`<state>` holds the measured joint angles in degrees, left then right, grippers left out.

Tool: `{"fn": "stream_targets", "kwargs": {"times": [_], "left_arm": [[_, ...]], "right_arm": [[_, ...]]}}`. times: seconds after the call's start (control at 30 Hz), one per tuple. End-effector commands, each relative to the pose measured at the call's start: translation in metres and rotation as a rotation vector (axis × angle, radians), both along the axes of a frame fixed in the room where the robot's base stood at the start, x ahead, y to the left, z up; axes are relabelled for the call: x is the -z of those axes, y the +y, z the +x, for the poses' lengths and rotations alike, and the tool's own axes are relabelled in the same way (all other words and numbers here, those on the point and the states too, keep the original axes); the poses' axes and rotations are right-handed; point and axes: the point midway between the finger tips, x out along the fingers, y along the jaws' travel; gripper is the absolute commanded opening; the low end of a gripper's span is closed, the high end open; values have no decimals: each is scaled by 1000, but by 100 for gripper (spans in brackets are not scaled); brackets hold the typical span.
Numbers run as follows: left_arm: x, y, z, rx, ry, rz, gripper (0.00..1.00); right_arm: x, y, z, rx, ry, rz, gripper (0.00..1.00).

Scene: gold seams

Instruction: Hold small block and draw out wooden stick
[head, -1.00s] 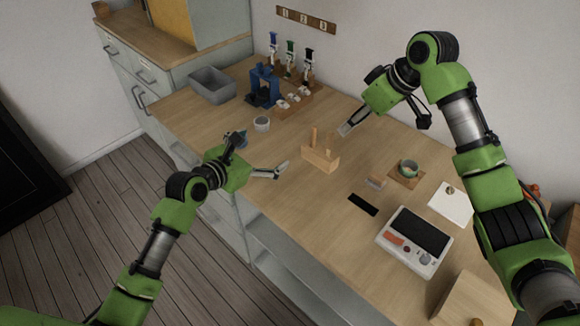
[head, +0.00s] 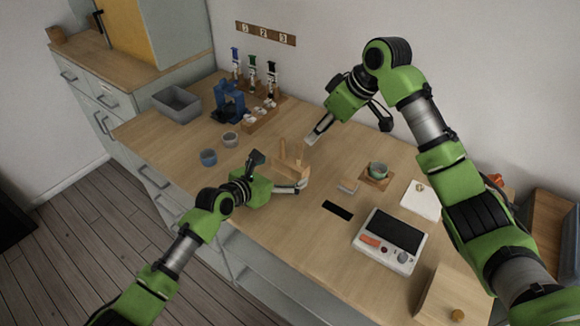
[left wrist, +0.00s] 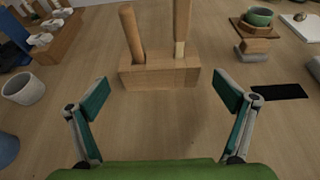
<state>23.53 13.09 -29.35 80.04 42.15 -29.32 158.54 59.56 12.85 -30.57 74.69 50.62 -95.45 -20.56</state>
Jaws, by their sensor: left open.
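A small wooden block (head: 290,168) stands on the worktop, partly covered by my left gripper in the head view. In the left wrist view the block (left wrist: 158,76) sits straight ahead, upright, with a round wooden stick (left wrist: 132,35) rising from its left part and a flatter stick (left wrist: 182,28) from its right part. My left gripper (head: 280,174) is open and empty, its fingers either side of the block's near side, apart from it. My right gripper (head: 311,136) is behind the block, above the worktop; its fingers are too small to tell their opening.
Two small cups (head: 208,157) stand left of the block. A blue device (head: 229,102) and a grey bin (head: 177,103) stand farther back. Right are a green bowl (head: 378,170), a black strip (head: 337,210) and a scale-like device (head: 388,241). The worktop around the block is mostly clear.

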Motion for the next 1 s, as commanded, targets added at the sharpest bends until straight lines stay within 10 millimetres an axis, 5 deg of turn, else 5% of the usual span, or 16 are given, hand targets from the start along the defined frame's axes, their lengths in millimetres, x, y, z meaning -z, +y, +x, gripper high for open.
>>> {"fn": "stream_targets", "kwargs": {"times": [0.4, 0.8, 1.0], "left_arm": [[16, -23, 32, 0, -1, 1, 96], [18, -25, 35, 0, -1, 2, 96], [18, -25, 35, -1, 0, 2, 50]], "right_arm": [[0, 0, 0, 0, 0, 0, 28], [0, 0, 0, 0, 0, 0, 28], [0, 0, 0, 0, 0, 0, 28]]}}
